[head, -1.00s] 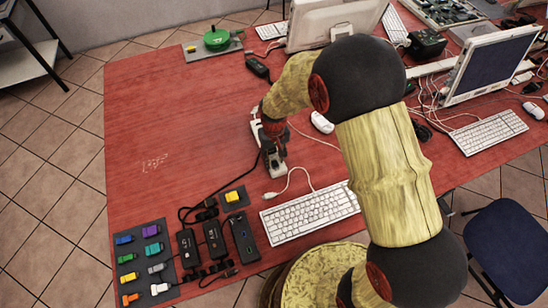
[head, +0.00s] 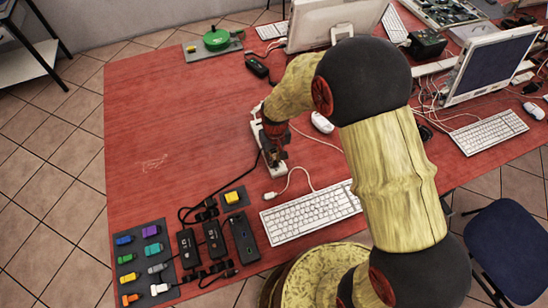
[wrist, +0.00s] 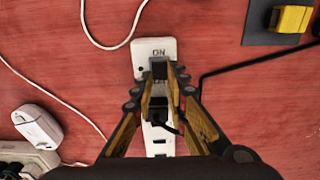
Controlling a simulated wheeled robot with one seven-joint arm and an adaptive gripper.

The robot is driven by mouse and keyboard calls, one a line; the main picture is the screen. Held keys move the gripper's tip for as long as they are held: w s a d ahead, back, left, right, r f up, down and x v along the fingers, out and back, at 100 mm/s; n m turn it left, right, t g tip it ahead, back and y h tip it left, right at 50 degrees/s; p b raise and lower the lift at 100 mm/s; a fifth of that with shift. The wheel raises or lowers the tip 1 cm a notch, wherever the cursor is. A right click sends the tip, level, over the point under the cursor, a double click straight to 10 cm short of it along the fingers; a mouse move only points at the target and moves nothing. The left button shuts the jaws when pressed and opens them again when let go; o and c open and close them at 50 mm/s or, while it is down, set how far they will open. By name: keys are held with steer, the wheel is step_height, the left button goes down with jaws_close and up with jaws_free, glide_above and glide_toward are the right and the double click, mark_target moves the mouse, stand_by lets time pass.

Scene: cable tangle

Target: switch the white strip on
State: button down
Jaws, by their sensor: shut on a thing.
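The white strip (head: 255,128) lies on the red table, largely covered by my gripper and wrist in the head view. In the wrist view its white end (wrist: 140,50) carries the letters ON beside a dark switch (wrist: 159,68). My gripper (wrist: 160,76) is over this end, its fingertips close together on either side of the switch. It appears shut on the switch, though the contact is partly hidden. A black plug with a cable (wrist: 160,113) sits in the strip behind the fingertips. In the head view my gripper (head: 275,157) points down at the strip's near end.
A white keyboard (head: 310,213) and a white cable lie right of the strip's near end.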

steer(key=shift+s+d+t+y+b, duration=0.1)
steer(key=shift+s+t+y+b, duration=0.15)
steer(key=shift+t+b, duration=0.45)
steer(key=shift+s+t+y+b, duration=0.2)
steer(key=shift+t+b, duration=0.2)
steer(key=shift+t, duration=0.5)
steer(key=c, duration=1.8)
jaws_free()
steer(key=shift+o, duration=0.2)
steer(key=shift+r, duration=0.1)
steer(key=v, duration=1.1)
steer(key=shift+s+r, duration=0.15)
steer(key=shift+r, duration=0.25)
